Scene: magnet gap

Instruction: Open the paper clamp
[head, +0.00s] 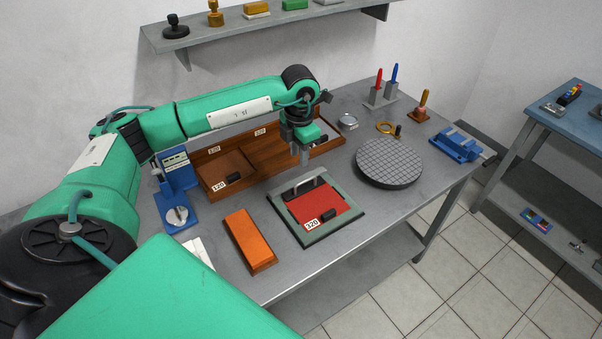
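A grey-green frame (289,219) lies on the metal table and holds a red sheet (338,207) with a "320" label and a small black block on it. A metal clamp bar or handle (303,184) stands at the frame's back edge; I take this to be the paper clamp. Whether it is open or shut is too small to tell. My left gripper (301,154) points down just above and behind this bar, seemingly apart from it. Its fingers are small and seen at an angle, so their opening is unclear. Nothing shows held in it. My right gripper is out of view.
A wooden tray (212,178) with labelled compartments sits behind. An orange block (249,240) lies left of the frame, a blue stand (176,182) farther left. A round gridded plate (389,163) lies right, with a blue vise (456,145) beyond.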

